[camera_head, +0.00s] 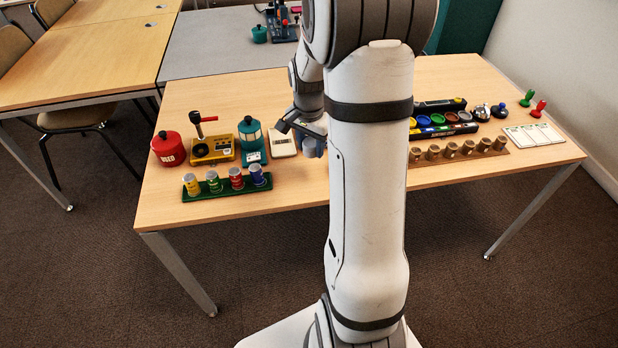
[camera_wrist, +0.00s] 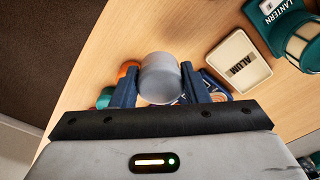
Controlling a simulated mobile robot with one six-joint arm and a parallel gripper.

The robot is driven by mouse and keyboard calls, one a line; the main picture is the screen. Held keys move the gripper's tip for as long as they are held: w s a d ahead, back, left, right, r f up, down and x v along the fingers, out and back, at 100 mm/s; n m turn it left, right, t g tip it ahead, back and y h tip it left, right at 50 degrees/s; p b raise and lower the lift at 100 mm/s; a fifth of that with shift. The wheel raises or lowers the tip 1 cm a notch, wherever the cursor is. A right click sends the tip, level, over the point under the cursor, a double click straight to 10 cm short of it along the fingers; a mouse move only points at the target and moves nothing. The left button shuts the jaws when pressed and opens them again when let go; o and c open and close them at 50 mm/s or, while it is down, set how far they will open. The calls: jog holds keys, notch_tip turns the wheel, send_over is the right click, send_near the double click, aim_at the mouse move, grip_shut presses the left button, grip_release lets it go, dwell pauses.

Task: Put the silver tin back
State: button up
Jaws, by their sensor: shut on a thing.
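My gripper (camera_wrist: 158,82) is shut on the silver tin (camera_wrist: 160,72), a plain grey cylinder between its two dark blue fingers in the wrist view. In the head view my gripper (camera_head: 303,128) is over the middle of the table, partly hidden by my arm. A square cream dish (camera_wrist: 238,62) marked "ALUM" lies just right of the held tin in the wrist view. In the head view the same dish (camera_head: 282,143) is left of my gripper. I cannot tell how high the tin is above the table.
A teal lantern (camera_head: 252,140), a yellow device (camera_head: 212,149) and a red canister (camera_head: 168,148) stand farther left. A green rack (camera_head: 228,190) with several coloured cans lies in front. Right of my arm are paint pots (camera_head: 437,119) and a wooden rack (camera_head: 470,155).

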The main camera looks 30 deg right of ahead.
aim_at(311, 175)
notch_tip(311, 175, down, 8)
jog(key=shift+f, duration=0.25)
jog(key=shift+f+b, duration=0.1)
jog(key=shift+b, duration=0.2)
jog(key=shift+f, duration=0.2)
jog(key=o, duration=1.1)
jog(key=shift+r, duration=0.15)
